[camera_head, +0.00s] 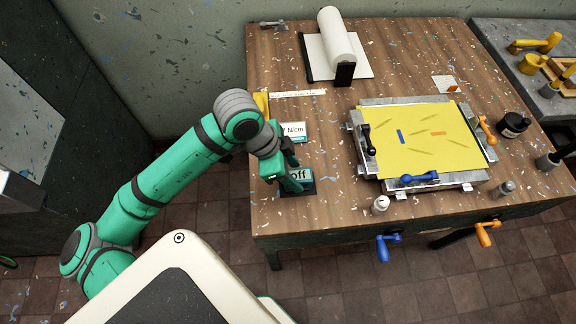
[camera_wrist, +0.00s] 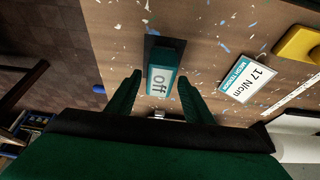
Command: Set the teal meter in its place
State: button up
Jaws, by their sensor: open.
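The teal meter (camera_head: 300,174), with a pale display reading "off", is at the table's left front edge. It also shows in the wrist view (camera_wrist: 164,55). A dark pad (camera_wrist: 149,45) shows beside and under it; I cannot tell how squarely the meter sits on it. My gripper (camera_head: 287,180) is at the meter. In the wrist view my gripper (camera_wrist: 160,100) is open, with one green finger on each side of the meter's near end. I see no clear contact. The fingers partly hide the meter in the head view.
A card (camera_head: 293,131) reading "17 N/cm" lies behind the meter, near a yellow piece (camera_head: 261,103) and a ruler strip (camera_head: 298,93). A metal frame with a yellow screen (camera_head: 420,138) and coloured clamp handles stands to the right. A white roll (camera_head: 337,42) is at the back.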

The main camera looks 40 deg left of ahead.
aim_at(303, 174)
jog(key=shift+w+d+f, duration=0.1)
jog(key=shift+f, duration=0.1)
jog(key=c, duration=0.9)
jog(key=shift+w+r, duration=0.15)
jog(key=shift+r, duration=0.8)
jog(key=shift+w+r, duration=0.1)
jog(key=shift+r, duration=0.8)
jog(key=shift+s+r, duration=0.2)
jog(key=shift+s, duration=0.05)
jog(key=shift+w, duration=0.1)
